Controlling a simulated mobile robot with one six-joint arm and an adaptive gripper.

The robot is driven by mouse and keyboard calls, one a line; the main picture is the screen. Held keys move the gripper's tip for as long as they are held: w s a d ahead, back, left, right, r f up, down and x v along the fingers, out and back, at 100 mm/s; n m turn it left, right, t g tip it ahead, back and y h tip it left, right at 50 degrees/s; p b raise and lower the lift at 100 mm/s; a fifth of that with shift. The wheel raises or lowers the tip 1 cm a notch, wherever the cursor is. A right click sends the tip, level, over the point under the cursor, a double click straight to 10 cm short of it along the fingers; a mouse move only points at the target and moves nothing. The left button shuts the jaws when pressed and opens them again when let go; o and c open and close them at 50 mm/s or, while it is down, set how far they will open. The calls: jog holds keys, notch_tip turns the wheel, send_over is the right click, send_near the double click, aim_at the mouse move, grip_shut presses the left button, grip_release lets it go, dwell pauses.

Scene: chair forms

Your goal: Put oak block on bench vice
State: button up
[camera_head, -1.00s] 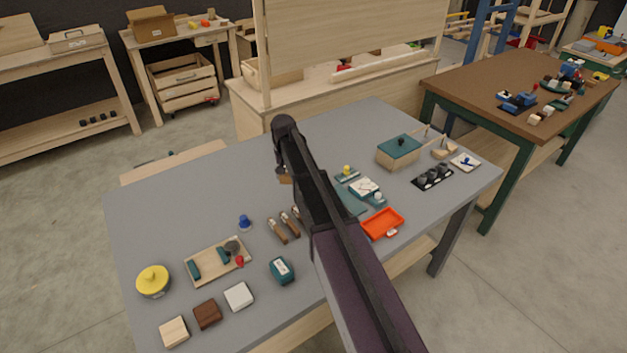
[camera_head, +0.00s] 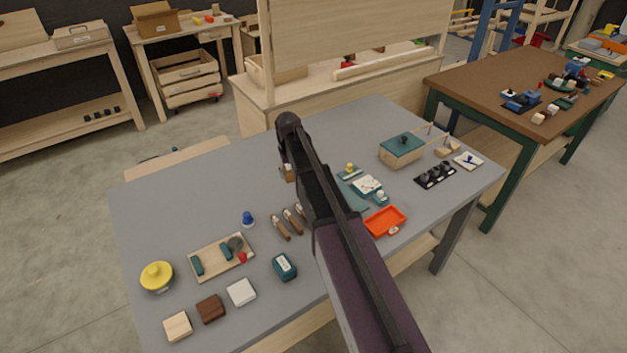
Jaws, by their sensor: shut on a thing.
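My arm reaches over the grey table and hides most of my gripper (camera_head: 288,170). A small tan-brown block (camera_head: 291,175), which looks like the oak block, shows beside the arm's far end, held above the table. My gripper is shut on it; the fingers are barely visible. Blue tool-like things stand on the brown table at the right. One at its back (camera_head: 575,66) may be the bench vice, but it is too small to be sure. Another blue piece (camera_head: 520,99) lies nearer on that table.
The grey table (camera_head: 185,215) carries a yellow-lidded pot (camera_head: 157,276), a wooden tray (camera_head: 206,271), several blocks, an orange tray (camera_head: 372,229) and a green-topped box (camera_head: 402,158). A floor gap separates it from the brown table (camera_head: 465,82). Loose blocks lie near that table's front edge.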

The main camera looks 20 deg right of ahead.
jog(key=n, duration=0.1)
jog(key=s+n, duration=0.1)
jog(key=n, duration=0.1)
jog(key=shift+s+a+r, duration=0.15)
jog(key=shift+r, duration=0.15)
jog(key=shift+f, duration=0.15)
jog(key=b, duration=0.6)
send_over(293, 201)
notch_tip(293, 201, down, 6)
jog(key=shift+f, duration=0.15)
dwell(0.3)
jog(key=shift+f+b, duration=1.75)
jog(key=shift+b, duration=0.05)
jog(key=o, duration=1.2)
jog(key=shift+f, duration=0.1)
